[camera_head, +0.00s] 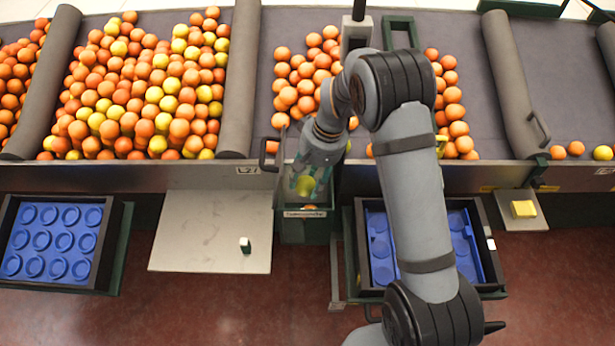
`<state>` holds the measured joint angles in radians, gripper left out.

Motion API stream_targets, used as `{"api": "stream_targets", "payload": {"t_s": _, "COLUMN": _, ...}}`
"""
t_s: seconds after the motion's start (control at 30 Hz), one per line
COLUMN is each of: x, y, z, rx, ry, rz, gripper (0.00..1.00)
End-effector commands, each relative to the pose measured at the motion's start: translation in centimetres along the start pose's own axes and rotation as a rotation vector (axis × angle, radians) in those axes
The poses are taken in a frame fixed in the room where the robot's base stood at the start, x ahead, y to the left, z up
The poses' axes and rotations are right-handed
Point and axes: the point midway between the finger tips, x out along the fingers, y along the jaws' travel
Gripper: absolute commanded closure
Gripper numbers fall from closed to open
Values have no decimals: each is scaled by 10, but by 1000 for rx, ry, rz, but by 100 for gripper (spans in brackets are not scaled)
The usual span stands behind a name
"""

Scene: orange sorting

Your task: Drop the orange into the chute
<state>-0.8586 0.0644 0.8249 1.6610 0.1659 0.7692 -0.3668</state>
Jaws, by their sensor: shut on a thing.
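My gripper (306,172) points down and is shut on a yellow-green orange (305,187). The fruit is over or within the mouth of the dark green chute (305,230), which has a label on its front edge. I cannot tell the exact height of the fruit against the rim. A bit of orange color shows inside the chute just below the held fruit. The fingertips are small and partly hidden by the gripper body.
Sloped grey bins (285,20) with many oranges lie behind, split by grey rollers (240,80). A blue-cupped tray (112,245) stands left, another (475,285) is under my arm. A pale plate (190,215) holds a small white-and-green item (245,245). A yellow block (523,209) sits right.

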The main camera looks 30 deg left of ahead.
Motion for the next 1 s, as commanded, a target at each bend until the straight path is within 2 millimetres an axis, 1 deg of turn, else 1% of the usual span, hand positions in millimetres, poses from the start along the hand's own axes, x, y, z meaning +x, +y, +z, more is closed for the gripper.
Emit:
{"api": "stream_targets", "payload": {"t_s": 0.03, "x": 8, "y": 2, "z": 0, "rx": 1, "ry": -1, "rz": 0, "gripper": 95}}
{"api": "stream_targets", "payload": {"t_s": 0.1, "x": 13, "y": 3, "z": 0, "rx": 0, "ry": 0, "rz": 0, "gripper": 95}}
{"api": "stream_targets", "payload": {"t_s": 0.4, "x": 14, "y": 3, "z": 0, "rx": 0, "ry": 1, "rz": 0, "gripper": 95}}
{"api": "stream_targets", "payload": {"t_s": 0.43, "x": 14, "y": 3, "z": 0, "rx": 0, "ry": 1, "rz": 0, "gripper": 57}}
{"api": "stream_targets", "payload": {"t_s": 0.8, "x": 14, "y": 3, "z": 0, "rx": 0, "ry": 0, "rz": 0, "gripper": 37}}
{"api": "stream_targets", "payload": {"t_s": 1.0, "x": 14, "y": 3, "z": 0, "rx": 0, "ry": 0, "rz": 0, "gripper": 37}}
